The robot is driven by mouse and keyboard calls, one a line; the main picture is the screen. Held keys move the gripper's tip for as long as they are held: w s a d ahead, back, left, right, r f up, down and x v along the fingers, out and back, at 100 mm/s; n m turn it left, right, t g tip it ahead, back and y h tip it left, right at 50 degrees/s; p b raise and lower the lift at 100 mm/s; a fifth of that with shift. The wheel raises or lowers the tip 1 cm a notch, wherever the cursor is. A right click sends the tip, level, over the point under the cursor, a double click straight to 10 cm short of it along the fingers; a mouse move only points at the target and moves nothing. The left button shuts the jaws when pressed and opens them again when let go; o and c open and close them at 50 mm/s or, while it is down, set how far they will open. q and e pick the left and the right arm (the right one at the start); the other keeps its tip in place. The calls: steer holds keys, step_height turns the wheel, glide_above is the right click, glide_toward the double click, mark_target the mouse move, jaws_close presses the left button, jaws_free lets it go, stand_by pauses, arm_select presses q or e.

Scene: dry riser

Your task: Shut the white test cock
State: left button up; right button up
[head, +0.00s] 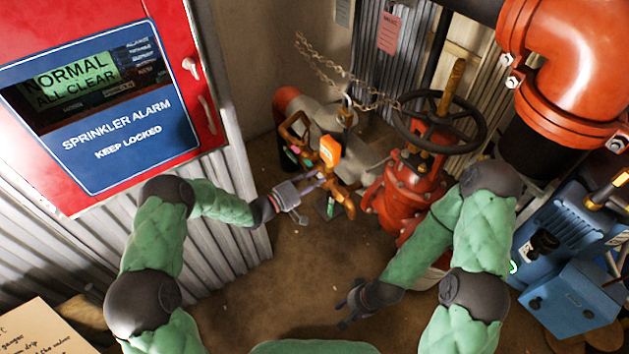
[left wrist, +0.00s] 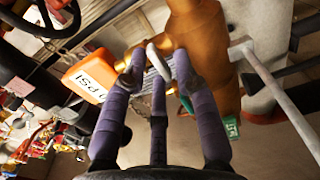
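A brown-copper pipe assembly (head: 295,131) with coloured tags stands left of the red valve. In the left wrist view its body (left wrist: 202,45) is close up. A small whitish lever (left wrist: 158,61), which looks like the white test cock's handle, sits between my left fingertips beside that body. My left gripper (head: 306,188) reaches the assembly from the left. Its purple fingers (left wrist: 159,62) flank the lever, but whether they grip it is unclear. In the head view the lever is too small to make out. My right gripper (head: 347,305) is open and empty, low over the floor.
The red valve (head: 410,185) with its black handwheel (head: 438,122) and chain (head: 345,75) stands right of the assembly. An orange PSI gauge (head: 330,151) is close to my left fingers. A red alarm cabinet (head: 180,45) is at left, a blue machine (head: 570,245) at right.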

arm_select(q)
steer(key=shift+s+d+f, duration=0.1)
steer(key=shift+f, duration=0.05)
stand_by(0.3)
steer(key=p+v, duration=0.1)
steer(key=v, duration=0.4)
stand_by(0.4)
